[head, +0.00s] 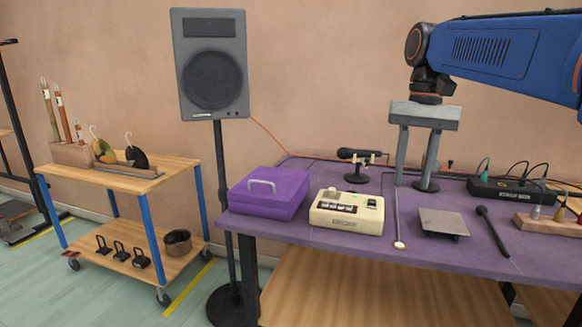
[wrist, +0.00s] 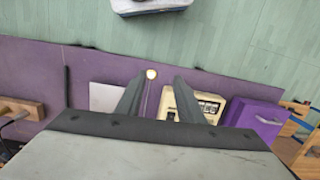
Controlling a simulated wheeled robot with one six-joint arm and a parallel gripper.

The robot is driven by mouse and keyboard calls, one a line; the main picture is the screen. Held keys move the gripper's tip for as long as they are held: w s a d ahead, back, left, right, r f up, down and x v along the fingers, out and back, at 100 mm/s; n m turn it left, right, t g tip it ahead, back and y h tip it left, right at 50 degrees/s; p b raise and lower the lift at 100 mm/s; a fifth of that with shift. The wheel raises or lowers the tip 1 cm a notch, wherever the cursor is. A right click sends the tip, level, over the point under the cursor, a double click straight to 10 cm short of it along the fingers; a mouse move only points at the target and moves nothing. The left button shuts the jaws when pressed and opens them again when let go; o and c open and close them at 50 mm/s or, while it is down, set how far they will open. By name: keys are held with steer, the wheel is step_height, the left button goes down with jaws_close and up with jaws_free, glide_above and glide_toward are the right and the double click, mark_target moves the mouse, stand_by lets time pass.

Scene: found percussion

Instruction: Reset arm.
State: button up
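My gripper (head: 414,180) hangs pointing down over the purple table (head: 375,226), with its two grey fingers apart and nothing between them. In the wrist view my gripper (wrist: 159,82) also shows its fingers spread. A thin mallet (head: 398,220) with a cream tip lies on the table below; its tip (wrist: 151,73) shows between the fingers in the wrist view. My blue arm reaches in from the upper right of the head view.
A speaker (head: 210,65) stands left, beside a wooden cart (head: 110,175).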

steer(key=s+d+f+n+t, duration=0.1)
steer(key=s+f+t, duration=0.2)
steer(key=s+f, duration=0.6)
steer(key=s+d+f+n+t, duration=0.2)
steer(key=s+f, duration=0.8)
steer(key=f, duration=0.6)
steer(key=shift+s+d+f+t+h, duration=0.15)
steer(key=shift+s+f+t+h, duration=0.15)
steer(key=shift+t+h, duration=0.15)
